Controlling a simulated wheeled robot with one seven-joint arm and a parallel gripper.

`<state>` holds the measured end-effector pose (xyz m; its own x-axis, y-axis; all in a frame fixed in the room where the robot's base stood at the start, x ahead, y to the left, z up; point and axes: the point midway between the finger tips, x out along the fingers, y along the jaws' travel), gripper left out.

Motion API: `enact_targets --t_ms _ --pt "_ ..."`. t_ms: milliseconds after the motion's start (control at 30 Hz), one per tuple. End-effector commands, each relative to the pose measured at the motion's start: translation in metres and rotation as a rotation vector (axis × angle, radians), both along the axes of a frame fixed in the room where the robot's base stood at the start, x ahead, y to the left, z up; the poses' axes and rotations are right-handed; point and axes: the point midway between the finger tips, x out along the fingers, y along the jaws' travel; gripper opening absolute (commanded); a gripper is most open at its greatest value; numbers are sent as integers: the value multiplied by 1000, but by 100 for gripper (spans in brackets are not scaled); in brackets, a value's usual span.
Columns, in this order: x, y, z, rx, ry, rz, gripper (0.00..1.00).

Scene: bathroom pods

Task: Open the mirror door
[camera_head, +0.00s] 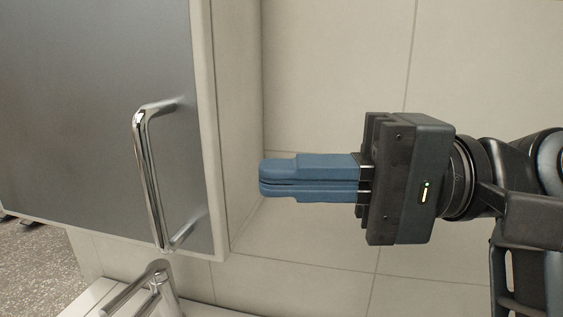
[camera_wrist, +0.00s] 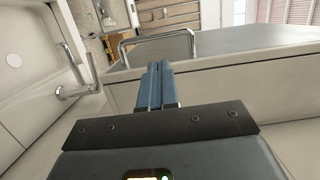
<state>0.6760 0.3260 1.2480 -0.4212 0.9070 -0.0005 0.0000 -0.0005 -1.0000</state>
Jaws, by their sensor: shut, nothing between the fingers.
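The mirror door (camera_head: 80,110) is a grey reflective panel on a pale cabinet, at the left of the head view. It looks closed against the cabinet. Its chrome bar handle (camera_head: 150,180) stands upright near the door's right edge. My gripper (camera_head: 262,178) is to the right of the handle, beside the cabinet's side wall, with its blue fingers pointing left. The fingers are shut together and empty, apart from the handle. In the wrist view the handle (camera_wrist: 160,36) shows just beyond the fingertips, and the door (camera_wrist: 250,40) extends to the right.
A chrome faucet (camera_head: 150,288) and a white sink are below the cabinet; the sink (camera_wrist: 22,60) shows at the left of the wrist view. The cabinet's side wall (camera_head: 236,120) stands between the door and the tiled wall (camera_head: 330,60).

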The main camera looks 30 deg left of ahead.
Motion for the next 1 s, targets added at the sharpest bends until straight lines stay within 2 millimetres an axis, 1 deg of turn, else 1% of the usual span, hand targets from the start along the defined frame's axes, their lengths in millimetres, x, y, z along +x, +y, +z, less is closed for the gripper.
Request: enact_targets --t_ms 33,200,400,600,1000 --pt "-5 9 1 -1 0 3 0" --pt "-18 37 1 0 1 3 0" --pt "-28 60 1 0 1 -1 0" --pt "-32 69 0 0 0 -2 0" --pt "-33 72 0 0 1 -2 0"
